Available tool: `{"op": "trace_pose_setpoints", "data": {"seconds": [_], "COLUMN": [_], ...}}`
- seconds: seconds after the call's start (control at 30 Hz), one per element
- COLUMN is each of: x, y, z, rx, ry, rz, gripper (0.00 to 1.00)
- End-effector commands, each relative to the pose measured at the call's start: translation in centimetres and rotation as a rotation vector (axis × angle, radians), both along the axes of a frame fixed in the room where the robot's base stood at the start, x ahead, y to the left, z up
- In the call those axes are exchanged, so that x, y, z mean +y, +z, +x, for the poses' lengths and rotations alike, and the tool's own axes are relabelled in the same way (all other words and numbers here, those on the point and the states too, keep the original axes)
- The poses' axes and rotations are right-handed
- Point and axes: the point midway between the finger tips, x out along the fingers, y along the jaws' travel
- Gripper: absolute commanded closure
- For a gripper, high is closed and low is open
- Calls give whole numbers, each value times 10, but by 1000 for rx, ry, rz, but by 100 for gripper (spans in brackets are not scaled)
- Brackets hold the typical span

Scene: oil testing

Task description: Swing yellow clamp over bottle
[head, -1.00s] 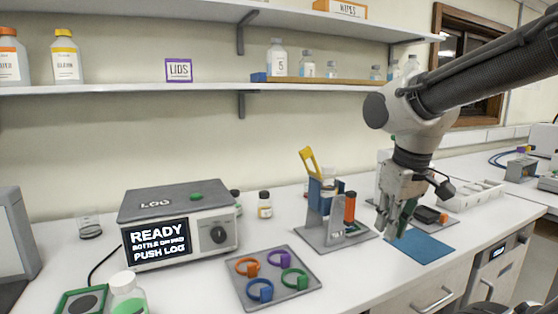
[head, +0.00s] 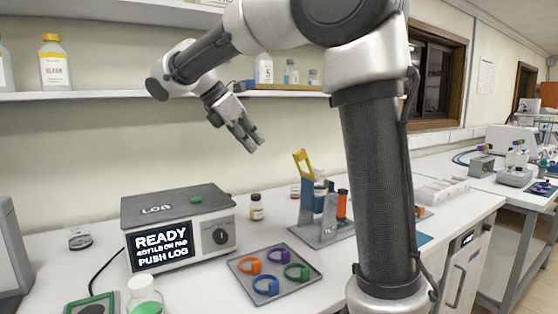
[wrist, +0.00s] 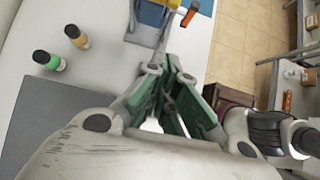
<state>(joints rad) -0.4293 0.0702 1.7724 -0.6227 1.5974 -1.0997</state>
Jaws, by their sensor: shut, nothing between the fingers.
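The yellow clamp (head: 303,161) stands raised and tilted at the top of a blue holder (head: 307,200) on a grey stand (head: 312,237). A small bottle (head: 320,195) sits at the holder beside an orange-red handle (head: 341,204). My gripper (head: 254,146) is high above the bench, left of the clamp and apart from it, with its fingers together and empty.
A LOG device (head: 180,228) stands left, with a grey tray (head: 263,292) of several coloured rings in front. A small bottle (head: 256,208) stands behind the tray. A shelf (head: 110,97) runs along the wall near my arm. A white rack (head: 448,192) is at right.

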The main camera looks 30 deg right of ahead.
Motion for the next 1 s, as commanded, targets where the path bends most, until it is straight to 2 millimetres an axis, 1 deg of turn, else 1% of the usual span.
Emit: {"op": "trace_pose_setpoints", "data": {"seconds": [0.23,0.37,0.47,0.83,1.0], "x": [-1,-6,-16,-65,-87], "y": [-1,-8,-19,-80,-67], "z": [0,0,0,1,3], "rx": [-1,0,1,1,-4], "ry": [-2,-4,-6,-6,-5], "rz": [1,1,1,2,3], "gripper": [100,100,100,100,100]}}
